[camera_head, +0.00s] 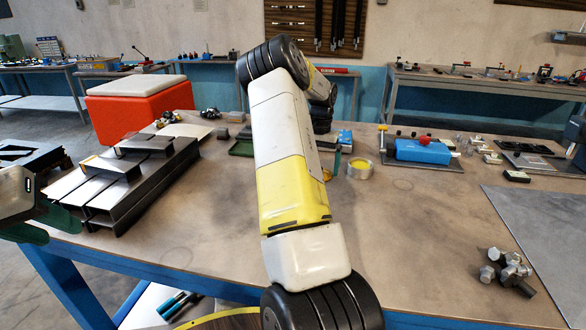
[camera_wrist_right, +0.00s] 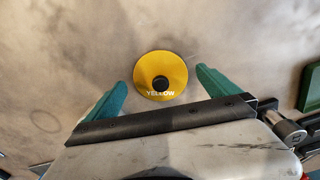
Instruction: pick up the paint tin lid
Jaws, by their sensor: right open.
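The paint tin lid (camera_wrist_right: 174,67) is a round yellow disc with a black knob and the word YELLOW, lying face up in the right wrist view. My right gripper (camera_wrist_right: 158,82) is open, with one teal finger on each side of the lid and gaps between. In the head view my right arm crosses the middle and hides most of that spot; a small yellow sliver shows beside the arm. A grey tin with a yellow top (camera_head: 360,169) stands just right of it. My left gripper (camera_head: 52,222) is at the left edge, partly cut off.
Grey metal channels (camera_head: 130,185) lie on the left of the table. A blue device (camera_head: 423,151) stands right of the tin. The table between tin and knobs is mostly clear.

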